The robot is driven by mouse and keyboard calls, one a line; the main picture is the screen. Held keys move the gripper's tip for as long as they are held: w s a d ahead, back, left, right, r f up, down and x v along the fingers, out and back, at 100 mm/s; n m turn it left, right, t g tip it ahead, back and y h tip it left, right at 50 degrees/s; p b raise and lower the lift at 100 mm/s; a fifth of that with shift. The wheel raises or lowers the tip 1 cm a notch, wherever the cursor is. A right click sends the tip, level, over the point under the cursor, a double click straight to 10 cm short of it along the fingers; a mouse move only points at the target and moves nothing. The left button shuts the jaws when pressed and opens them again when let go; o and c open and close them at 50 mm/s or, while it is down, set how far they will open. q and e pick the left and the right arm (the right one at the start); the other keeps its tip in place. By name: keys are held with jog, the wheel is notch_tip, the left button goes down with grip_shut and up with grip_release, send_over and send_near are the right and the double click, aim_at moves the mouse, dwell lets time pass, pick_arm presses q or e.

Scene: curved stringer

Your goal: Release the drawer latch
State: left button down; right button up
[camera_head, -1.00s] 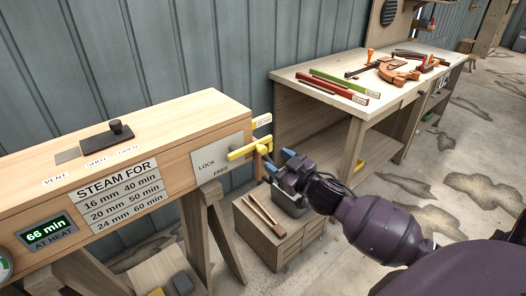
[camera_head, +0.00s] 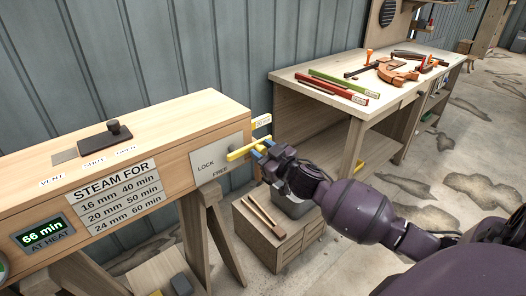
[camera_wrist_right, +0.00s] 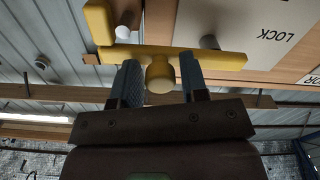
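The yellow latch lever (camera_head: 243,150) sits at the end of the wooden steam box, on a pale plate (camera_head: 207,163) marked LOCK and FREE. The bar lies roughly level, tilted slightly up to the right in the head view, on the LOCK side. My right gripper (camera_head: 264,151) is at the lever. In the right wrist view, its two blue-grey fingers (camera_wrist_right: 160,82) stand apart on either side of the lever's round yellow hub (camera_wrist_right: 160,74), with small gaps showing. The lever bar (camera_wrist_right: 215,60) crosses just beyond the fingertips. My left gripper is not in view.
The steam box (camera_head: 120,125) has a black slider (camera_head: 105,137) on top. A yellow tag (camera_head: 262,121) is behind the lever. A low wooden cabinet (camera_head: 280,236) stands below my gripper. A workbench (camera_head: 318,74) with tools is to the right.

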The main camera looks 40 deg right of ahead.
grip_shut()
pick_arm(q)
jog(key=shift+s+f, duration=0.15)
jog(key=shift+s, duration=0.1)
